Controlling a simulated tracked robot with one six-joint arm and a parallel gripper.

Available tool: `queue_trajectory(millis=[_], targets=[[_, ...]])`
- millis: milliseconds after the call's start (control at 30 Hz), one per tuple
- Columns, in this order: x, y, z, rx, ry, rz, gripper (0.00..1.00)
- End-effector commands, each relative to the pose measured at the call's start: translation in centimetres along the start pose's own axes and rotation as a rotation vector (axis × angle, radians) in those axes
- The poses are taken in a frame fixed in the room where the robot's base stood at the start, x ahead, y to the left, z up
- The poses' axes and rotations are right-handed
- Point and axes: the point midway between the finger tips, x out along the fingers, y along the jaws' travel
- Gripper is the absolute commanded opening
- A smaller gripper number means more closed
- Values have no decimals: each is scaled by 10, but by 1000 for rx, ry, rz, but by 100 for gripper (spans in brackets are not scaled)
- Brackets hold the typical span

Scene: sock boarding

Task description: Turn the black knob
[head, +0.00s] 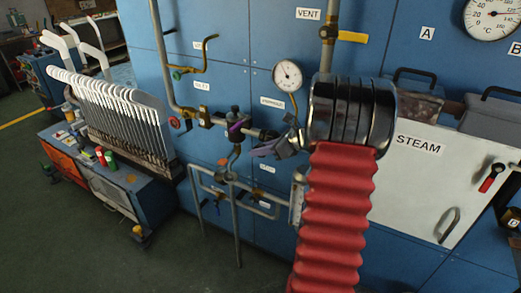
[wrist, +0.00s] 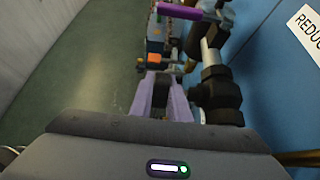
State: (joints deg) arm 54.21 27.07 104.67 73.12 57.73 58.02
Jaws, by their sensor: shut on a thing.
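The black knob (wrist: 160,94) shows in the wrist view as a dark shape between the two pale purple fingers of my gripper (wrist: 163,84). My gripper is shut on it, and the fingers hide its sides. Black pipe fittings (wrist: 217,88) stand just to the right of the fingers. In the head view my gripper (head: 258,151) is at the pipework below the small round gauge. The knob itself cannot be made out clearly there.
A valve with a purple lever (head: 237,127) is just left of my gripper. The small gauge (head: 287,75) is above it. Blue panels (head: 222,90) stand behind the pipes. A rack of white sock boards (head: 125,120) stands at the left, with open floor before it.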

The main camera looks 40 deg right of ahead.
Motion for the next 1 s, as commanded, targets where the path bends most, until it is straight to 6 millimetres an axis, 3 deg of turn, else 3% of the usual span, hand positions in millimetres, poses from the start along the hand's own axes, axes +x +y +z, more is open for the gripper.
queue_trajectory(millis=[733, 767, 1000], targets=[[0, -3, 6, -5, 105, -9, 0], [0, -3, 6, -5, 105, -9, 16], [1, -2, 4, -3, 108, -4, 33]])
